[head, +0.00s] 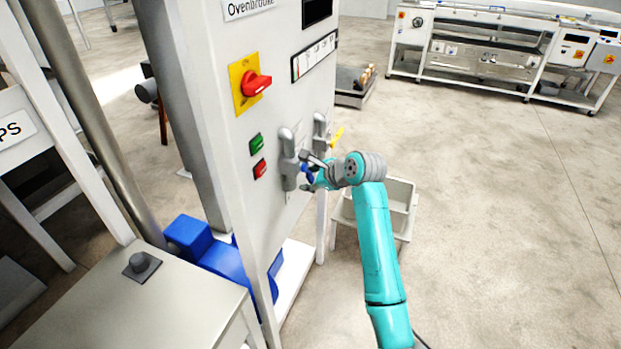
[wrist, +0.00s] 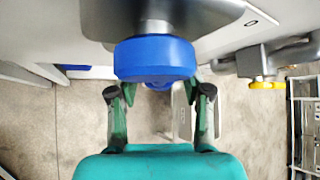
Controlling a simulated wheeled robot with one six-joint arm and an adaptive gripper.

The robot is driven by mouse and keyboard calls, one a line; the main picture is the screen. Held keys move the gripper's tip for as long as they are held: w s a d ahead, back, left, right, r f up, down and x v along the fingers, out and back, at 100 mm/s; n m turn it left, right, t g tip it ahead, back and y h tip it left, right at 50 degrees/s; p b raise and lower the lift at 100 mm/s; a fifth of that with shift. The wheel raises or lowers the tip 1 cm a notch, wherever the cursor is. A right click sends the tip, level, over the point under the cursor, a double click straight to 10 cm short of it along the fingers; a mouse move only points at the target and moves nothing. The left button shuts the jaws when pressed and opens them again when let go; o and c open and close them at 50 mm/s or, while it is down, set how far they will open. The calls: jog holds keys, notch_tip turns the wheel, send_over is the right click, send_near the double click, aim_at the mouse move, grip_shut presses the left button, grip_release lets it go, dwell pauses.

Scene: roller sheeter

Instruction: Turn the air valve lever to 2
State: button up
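A grey valve (head: 288,160) with a blue lever (head: 306,171) is on the front of the white cabinet. A second grey valve (head: 319,132) with a yellow lever (head: 337,135) is farther along the panel. I cannot read which is the air valve or any number marks. My gripper (head: 311,178) is at the blue lever and partly hides it. In the wrist view, the blue lever's end (wrist: 155,59) fills the upper middle. My gripper (wrist: 160,92) is open there, its fingers apart to either side below the blue end. Contact cannot be told.
The cabinet panel also carries a red rotary switch (head: 256,84), a green button (head: 257,144) and a red button (head: 260,169). A light-coloured bin (head: 401,208) stands behind my arm. A metal table (head: 150,305) is at the lower left. The floor to the right is clear.

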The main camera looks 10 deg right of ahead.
jog(key=shift+r, duration=0.1)
jog(key=v, duration=1.1)
jog(key=shift+s+d+r, duration=0.15)
jog(key=shift+s+d, duration=0.05)
jog(key=shift+s, duration=0.15)
jog(key=s+a+f+n+t+h, duration=0.15)
jog(key=s+f, duration=0.25)
jog(key=f, duration=0.4)
jog(key=s+f+n, duration=0.2)
jog(key=s+f, duration=0.3)
jog(key=f, duration=0.3)
jog(key=s+f+n+t+h, duration=0.1)
jog(key=s+f+n, duration=0.1)
jog(key=s+f, duration=0.35)
jog(key=s+f+n+t+h, duration=0.1)
jog(key=s+f+n, duration=0.2)
jog(key=s, duration=0.6)
jog(key=s+n+h, duration=0.1)
jog(key=s+n, duration=0.6)
jog(key=s, duration=1.1)
jog(key=s+r+n+t, duration=0.2)
jog(key=s+r+n, duration=0.5)
jog(key=s, duration=0.6)
notch_tip(320, 180, up, 2)
jog(key=shift+s+a+r, duration=0.2)
jog(key=shift+s+a, duration=0.15)
jog(key=shift+s, duration=0.05)
